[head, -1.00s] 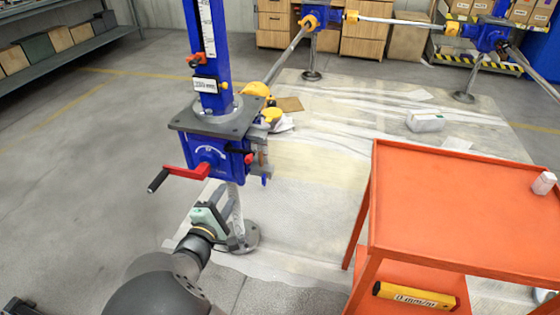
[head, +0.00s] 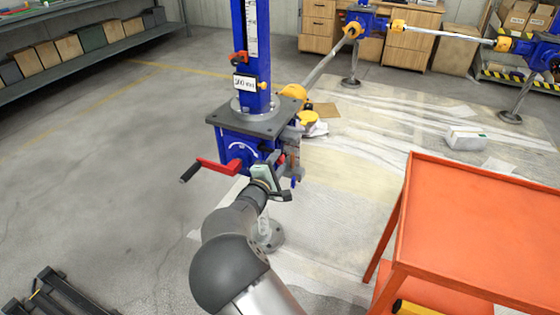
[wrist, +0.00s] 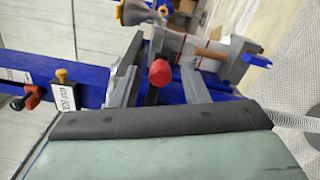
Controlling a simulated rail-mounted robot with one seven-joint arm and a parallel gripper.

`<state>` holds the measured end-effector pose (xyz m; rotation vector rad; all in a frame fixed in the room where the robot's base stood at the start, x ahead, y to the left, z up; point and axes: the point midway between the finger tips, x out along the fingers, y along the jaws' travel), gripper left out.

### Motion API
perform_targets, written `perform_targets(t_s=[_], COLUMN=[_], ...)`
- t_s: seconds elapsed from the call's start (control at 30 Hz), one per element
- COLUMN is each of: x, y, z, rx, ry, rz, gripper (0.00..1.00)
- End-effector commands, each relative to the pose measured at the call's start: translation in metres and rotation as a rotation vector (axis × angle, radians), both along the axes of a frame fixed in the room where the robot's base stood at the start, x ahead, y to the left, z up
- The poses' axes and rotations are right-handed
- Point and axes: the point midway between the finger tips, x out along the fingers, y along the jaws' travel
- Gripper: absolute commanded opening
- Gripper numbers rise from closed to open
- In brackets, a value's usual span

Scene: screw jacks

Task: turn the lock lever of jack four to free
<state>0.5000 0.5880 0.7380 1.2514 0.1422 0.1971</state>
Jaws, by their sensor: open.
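A blue screw jack (head: 245,150) stands left of centre in the head view; no jack number is readable on it. A lever with a red knob (wrist: 160,72) on a dark stem shows in the wrist view; a small red spot, probably this knob (head: 281,160), shows on the jack's right side. My gripper (head: 283,181) is at that side, low in front of the housing. It is open. In the wrist view its two grey fingers stand either side of the red-knobbed lever, with a gap around the knob. The lever's foot is hidden behind my gripper's palm edge.
A red crank with a black handle (head: 208,168) sticks out left of the housing. A yellow-capped shaft (head: 320,67) runs back to other jacks. An orange cart (head: 480,230) stands at the right. The floor at left is mostly clear.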

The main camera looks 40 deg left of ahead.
Motion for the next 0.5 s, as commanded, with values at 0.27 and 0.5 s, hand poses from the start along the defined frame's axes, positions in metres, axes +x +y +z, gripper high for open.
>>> perform_targets(t_s=[0.27, 0.5], x=[0.017, 0.017], y=[0.004, 0.004], z=[0.0, 0.0], rx=[0.001, 0.0], ry=[0.0, 0.001], rz=[0.0, 0.001], gripper=[0.41, 0.35])
